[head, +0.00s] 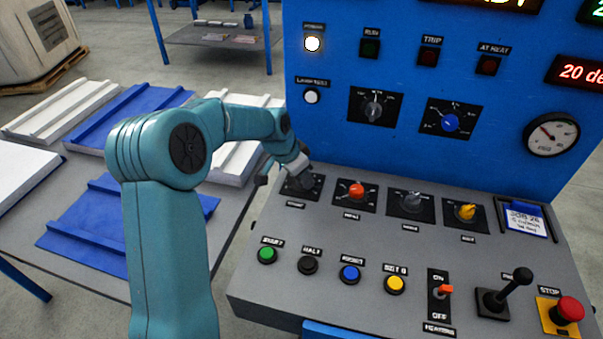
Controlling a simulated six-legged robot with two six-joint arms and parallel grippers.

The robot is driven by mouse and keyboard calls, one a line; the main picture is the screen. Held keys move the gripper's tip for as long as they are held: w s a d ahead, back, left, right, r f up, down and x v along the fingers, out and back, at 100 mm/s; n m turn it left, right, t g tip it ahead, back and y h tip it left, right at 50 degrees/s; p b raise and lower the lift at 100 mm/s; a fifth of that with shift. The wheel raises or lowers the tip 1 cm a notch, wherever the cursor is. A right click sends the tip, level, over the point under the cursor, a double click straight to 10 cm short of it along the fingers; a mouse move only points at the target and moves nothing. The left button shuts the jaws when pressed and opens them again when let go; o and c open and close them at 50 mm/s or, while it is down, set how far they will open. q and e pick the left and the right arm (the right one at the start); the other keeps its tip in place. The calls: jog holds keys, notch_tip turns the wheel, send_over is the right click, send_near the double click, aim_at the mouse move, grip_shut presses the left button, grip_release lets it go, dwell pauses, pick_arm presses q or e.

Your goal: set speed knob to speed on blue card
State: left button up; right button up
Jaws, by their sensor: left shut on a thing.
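The blue card (525,218) sits in a holder at the right of the sloping desk; its handwriting is too small to read surely. My left gripper (299,174) is shut on the leftmost dark knob of the desk row, and covers most of that knob and part of its dial plate (313,188). The label under it is too small to read. To its right are a red knob (356,190), a grey knob (411,202) and a yellow knob (466,212), each on a dial plate. My right gripper is not in view.
Push buttons, including a green one (267,255), line the desk front, with a heating switch (444,290), a black lever (507,292) and a red stop button (569,310). The blue upright panel (420,100) carries two more knobs. Panels lie on a table at left.

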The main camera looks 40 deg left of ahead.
pick_arm(q)
jog(key=shift+r+m, duration=0.1)
jog(key=shift+m, duration=0.5)
jog(key=shift+w, duration=0.1)
jog(key=o, duration=1)
jog(key=v, duration=0.5)
jog(key=p+v, duration=0.1)
jog(key=v, duration=1)
jog(key=shift+a+r, duration=0.15)
jog(key=shift+a, duration=0.2)
jog(key=shift+p, duration=0.3)
